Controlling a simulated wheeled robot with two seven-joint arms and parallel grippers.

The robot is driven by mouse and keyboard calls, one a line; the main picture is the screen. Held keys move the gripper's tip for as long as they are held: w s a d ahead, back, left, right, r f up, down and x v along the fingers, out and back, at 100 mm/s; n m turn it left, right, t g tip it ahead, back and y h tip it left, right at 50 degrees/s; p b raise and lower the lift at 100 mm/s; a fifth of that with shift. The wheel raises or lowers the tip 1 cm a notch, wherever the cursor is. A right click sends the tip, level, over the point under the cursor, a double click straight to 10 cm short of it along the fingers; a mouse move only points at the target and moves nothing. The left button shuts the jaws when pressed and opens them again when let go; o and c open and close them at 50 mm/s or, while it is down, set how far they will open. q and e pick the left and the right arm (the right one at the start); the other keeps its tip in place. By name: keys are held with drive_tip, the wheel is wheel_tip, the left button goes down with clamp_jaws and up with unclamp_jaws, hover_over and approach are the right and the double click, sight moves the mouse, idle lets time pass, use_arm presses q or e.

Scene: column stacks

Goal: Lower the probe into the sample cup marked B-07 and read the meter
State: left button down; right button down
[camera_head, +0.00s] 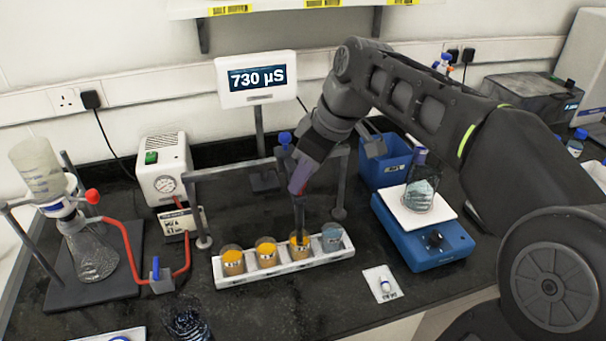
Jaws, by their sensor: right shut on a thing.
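My right gripper (299,190) reaches down over the cup row and is shut on the dark, slim probe (299,218). The probe's lower end is at the third cup from the left (299,248), which holds orange material; the tip itself is hidden. To the left stand two more orange-filled cups, the first (232,262) and the second (267,255). A grey-blue cup (332,238) stands at the right end. The cup labels are too small to read. The meter (257,78) on its stand shows 730 µS. My left gripper is not in view.
The cups stand in a white tray (240,279) beneath a grey frame (235,172). A flask (88,255) with red tubing is at left. The front bench has bare patches.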

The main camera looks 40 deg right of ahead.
wheel_tip(320, 180, up, 6)
drive_tip(key=p, duration=0.4)
drive_tip(key=shift+r, duration=0.2)
drive_tip(key=c, duration=1.5)
unclamp_jaws()
drive_tip(key=shift+o, duration=0.2)
